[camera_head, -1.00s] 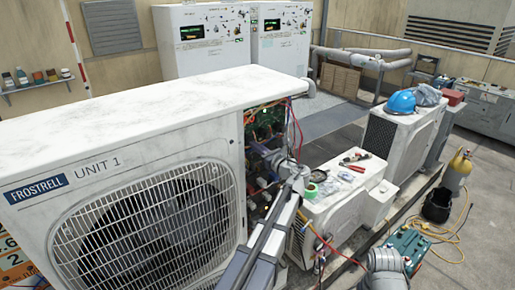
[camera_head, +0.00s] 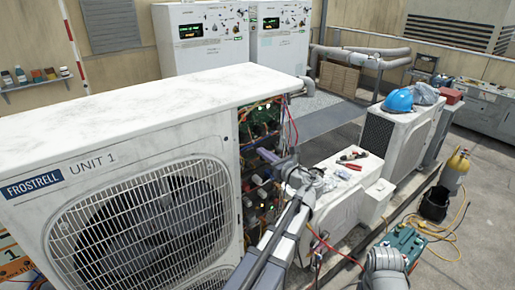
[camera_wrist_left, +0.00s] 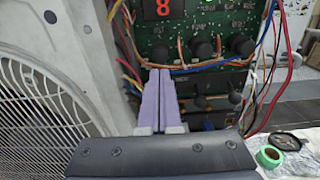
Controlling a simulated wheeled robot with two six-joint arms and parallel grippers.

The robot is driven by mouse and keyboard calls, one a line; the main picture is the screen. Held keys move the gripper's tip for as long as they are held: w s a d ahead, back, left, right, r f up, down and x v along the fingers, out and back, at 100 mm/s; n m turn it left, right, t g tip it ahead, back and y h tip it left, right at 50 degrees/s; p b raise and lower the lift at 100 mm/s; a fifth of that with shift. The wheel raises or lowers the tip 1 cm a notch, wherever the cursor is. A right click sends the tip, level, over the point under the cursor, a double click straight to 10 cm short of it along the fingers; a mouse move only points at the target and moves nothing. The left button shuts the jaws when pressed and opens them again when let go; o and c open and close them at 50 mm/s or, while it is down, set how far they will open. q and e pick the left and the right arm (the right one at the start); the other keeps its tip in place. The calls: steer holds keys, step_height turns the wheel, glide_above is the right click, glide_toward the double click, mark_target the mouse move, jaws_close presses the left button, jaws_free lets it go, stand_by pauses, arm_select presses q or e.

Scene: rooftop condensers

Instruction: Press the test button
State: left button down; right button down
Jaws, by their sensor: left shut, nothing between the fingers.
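The open side of the Unit 1 condenser (camera_head: 120,195) shows a green circuit board (camera_head: 262,122). My right gripper is out of view.
Orange, red and blue wires (camera_wrist_left: 268,75) hang around the board. A smaller white unit (camera_head: 345,205) stands to the right, with red-handled pliers (camera_head: 352,156) on top. Green tape (camera_wrist_left: 269,156) lies near the gripper's right. A blue helmet (camera_head: 399,101) sits farther back.

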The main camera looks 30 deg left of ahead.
arm_select(q)
steer(key=v, duration=0.5)
steer(key=shift+s+d, duration=0.1)
steer(key=shift+d, duration=0.15)
steer(key=shift+d, duration=0.15)
stand_by(0.3)
steer(key=s+d+f+n+g+h+b, duration=0.1)
steer(key=s+d+f+n+h+b, duration=0.15)
steer(key=f, duration=0.45)
steer(key=s+d+f+n+g+h+b, duration=0.1)
steer(key=s+d+f+n+h+b, duration=0.2)
steer(key=f, duration=0.4)
steer(key=s+d+f+n+g+h+b, duration=0.1)
steer(key=s+d+f+n+h+b, duration=0.15)
steer(key=d+f+n, duration=0.35)
steer(key=s+d+f+n+g+h+b, duration=0.4)
steer(key=s+d+f+n+h, duration=0.3)
steer(key=s+d+f, duration=0.7)
steer(key=shift+d+f+b, duration=0.65)
steer(key=shift+d+b, duration=0.05)
steer(key=shift+d, duration=0.55)
